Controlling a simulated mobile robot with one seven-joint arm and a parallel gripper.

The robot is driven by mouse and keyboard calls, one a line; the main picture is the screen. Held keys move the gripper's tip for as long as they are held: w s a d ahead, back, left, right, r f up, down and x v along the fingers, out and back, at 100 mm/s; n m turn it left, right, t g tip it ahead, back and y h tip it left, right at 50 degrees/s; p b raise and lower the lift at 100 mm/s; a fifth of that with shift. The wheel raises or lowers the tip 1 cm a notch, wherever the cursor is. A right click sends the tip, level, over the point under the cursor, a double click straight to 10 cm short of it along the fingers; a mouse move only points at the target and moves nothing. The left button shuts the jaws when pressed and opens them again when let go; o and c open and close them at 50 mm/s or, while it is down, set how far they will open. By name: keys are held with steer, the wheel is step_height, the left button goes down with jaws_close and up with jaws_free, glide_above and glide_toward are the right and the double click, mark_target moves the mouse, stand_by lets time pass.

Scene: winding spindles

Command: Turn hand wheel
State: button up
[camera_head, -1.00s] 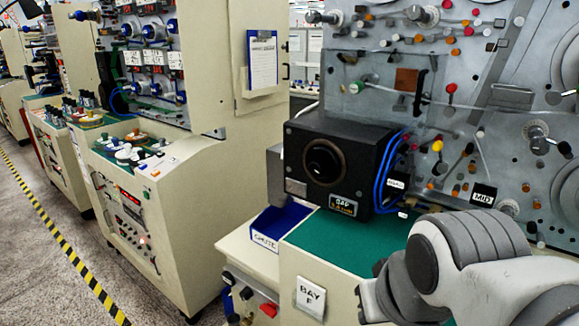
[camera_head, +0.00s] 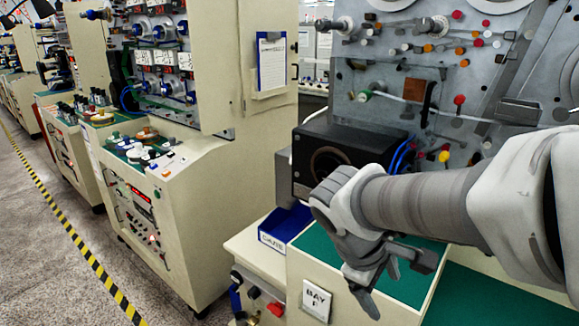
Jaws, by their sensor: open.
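I cannot make out for certain which part is the hand wheel. A black box (camera_head: 346,139) with a round dark ring (camera_head: 322,163) on its front stands on the green bench top (camera_head: 321,249). My arm and wrist hide the right part of its front. My gripper (camera_head: 394,281) is in front of the box and above the bench's front part, pointing down. Its jaws are open with nothing between them. It appears apart from the box.
A grey panel (camera_head: 365,50) with coloured knobs and spindles rises behind. A cream machine (camera_head: 180,200) stands left. A yellow-black striped line (camera_head: 75,240) marks the floor aisle.

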steer(key=w+a+r+n+t+h+p, duration=0.2)
steer(key=w+a+n+t+h+p, duration=0.15)
steer(key=w+a+n+t, duration=0.45)
steer(key=w+a+r+n+t+h+p, duration=0.2)
steer(key=w+a+n+t+h+p, duration=0.15)
steer(key=w+a+n, duration=0.75)
steer(key=w+d+n+p, duration=0.1)
steer(key=w+d+n, duration=0.1)
steer(key=w+d, duration=1.1)
steer(key=shift+w+d+f, duration=0.25)
steer(key=shift+d+f, duration=0.05)
steer(key=shift+d, duration=0.2)
steer(key=shift+c, duration=0.3)
jaws_close()
steer(key=shift+f+b, duration=0.1)
steer(key=shift+b, duration=0.2)
